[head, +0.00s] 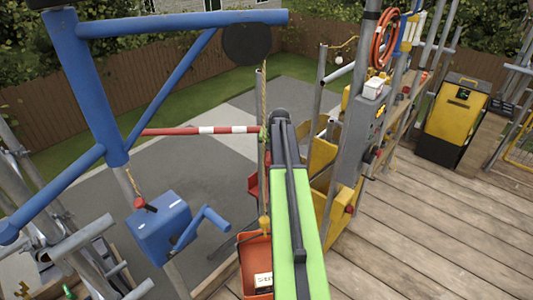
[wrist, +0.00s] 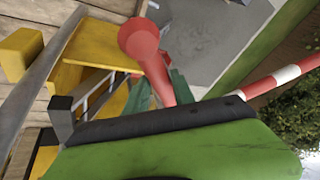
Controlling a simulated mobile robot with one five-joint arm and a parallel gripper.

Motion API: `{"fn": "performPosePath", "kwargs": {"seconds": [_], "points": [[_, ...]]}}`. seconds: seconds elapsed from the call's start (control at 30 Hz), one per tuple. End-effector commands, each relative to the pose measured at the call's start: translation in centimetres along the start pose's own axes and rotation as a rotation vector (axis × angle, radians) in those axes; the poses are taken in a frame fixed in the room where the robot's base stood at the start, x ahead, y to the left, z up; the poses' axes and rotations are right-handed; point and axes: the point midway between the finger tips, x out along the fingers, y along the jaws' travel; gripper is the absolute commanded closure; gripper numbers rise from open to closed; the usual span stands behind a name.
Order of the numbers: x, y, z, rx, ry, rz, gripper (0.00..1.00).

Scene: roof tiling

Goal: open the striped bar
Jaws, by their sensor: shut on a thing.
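The striped bar (head: 205,130), red and white, lies nearly level in the head view, across the gap over the grey ground. Its right end meets the upright pole near my gripper (head: 265,133). In the wrist view part of the striped bar (wrist: 285,77) shows at the right, running behind my green arm. There my gripper (wrist: 160,88) has its dark green fingers on either side of a red tapered piece (wrist: 147,50) with a round end, and is shut on it. I cannot tell whether this piece belongs to the bar. Its lower end is hidden.
A blue hoist frame (head: 185,25) with a blue winch box (head: 160,228) stands at the left. An orange bucket (head: 255,262) hangs beside my arm. A grey panel (head: 357,135) and poles stand right of it. Open wooden decking (head: 430,220) lies at the right.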

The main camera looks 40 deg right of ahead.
Motion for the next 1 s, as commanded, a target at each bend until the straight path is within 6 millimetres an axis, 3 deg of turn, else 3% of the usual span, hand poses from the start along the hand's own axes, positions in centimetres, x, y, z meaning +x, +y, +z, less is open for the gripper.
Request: {"fn": "performPosePath", "kwargs": {"seconds": [0.33,0.37,0.5,0.83,1.0], "points": [[0.2,-2.8,0.6,-0.026,0.002,-0.012,1.0],[0.2,-2.9,0.6,-0.027,0.002,-0.013,0.7],[0.3,-3.2,0.8,-0.031,-0.001,-0.014,0.51],[0.1,-3.4,0.9,-0.034,-0.003,-0.015,0.51],[-1.5,-3.4,0.8,-0.033,-0.003,-0.015,0.51]]}}
